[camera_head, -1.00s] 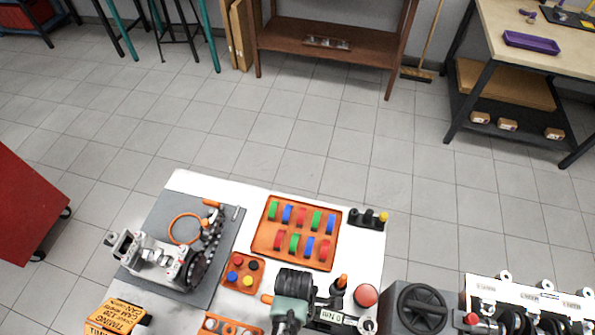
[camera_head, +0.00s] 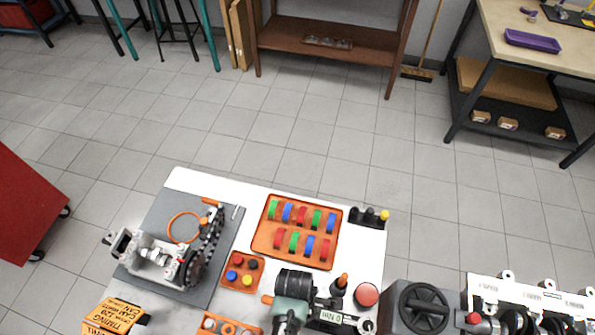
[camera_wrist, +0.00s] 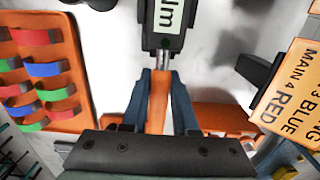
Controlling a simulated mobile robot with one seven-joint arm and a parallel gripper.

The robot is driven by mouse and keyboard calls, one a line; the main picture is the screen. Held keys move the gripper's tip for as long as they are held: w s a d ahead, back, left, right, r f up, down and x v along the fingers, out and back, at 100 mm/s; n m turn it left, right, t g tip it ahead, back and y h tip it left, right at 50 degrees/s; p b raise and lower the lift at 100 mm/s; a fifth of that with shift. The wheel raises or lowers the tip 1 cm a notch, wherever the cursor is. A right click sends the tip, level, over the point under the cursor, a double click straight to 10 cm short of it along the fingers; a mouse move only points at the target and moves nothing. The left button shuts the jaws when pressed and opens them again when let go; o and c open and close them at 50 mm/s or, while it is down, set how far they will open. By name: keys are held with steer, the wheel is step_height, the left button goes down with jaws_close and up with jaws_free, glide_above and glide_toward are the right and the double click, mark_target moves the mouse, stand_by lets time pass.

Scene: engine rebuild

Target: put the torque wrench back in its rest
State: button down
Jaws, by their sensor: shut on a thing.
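The torque wrench has an orange handle, a dark body with a pale display, and a metal head. In the wrist view my gripper (camera_wrist: 160,100) has its blue-grey fingers shut on both sides of the torque wrench's orange handle (camera_wrist: 158,98). The wrench display (camera_wrist: 168,14) is beyond the fingers. In the head view my gripper (camera_head: 290,304) is over the front of the white table, and the wrench (camera_head: 332,317) extends right from it, with the orange handle end showing at left. I cannot clearly identify the rest; an orange piece (camera_wrist: 220,117) lies behind the wrench in the wrist view.
An orange tray (camera_head: 257,243) of coloured bearing shells lies beyond the gripper. A small orange tray of caps (camera_head: 243,287) and an engine block (camera_head: 160,258) are left. A red button (camera_head: 366,294), a dark stand (camera_head: 338,287) and a grey handwheel unit (camera_head: 420,310) are right.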

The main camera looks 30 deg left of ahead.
steer(key=shift+f+b, duration=0.55)
steer(key=shift+f, duration=0.25)
steer(key=c, duration=0.9)
jaws_free()
steer(key=shift+r+p, duration=0.3)
steer(key=shift+r+p, duration=0.35)
steer(key=shift+p, duration=0.05)
steer(key=shift+r+p, duration=0.9)
steer(key=shift+p, duration=0.1)
steer(key=o, duration=0.5)
steer(key=shift+o, duration=0.2)
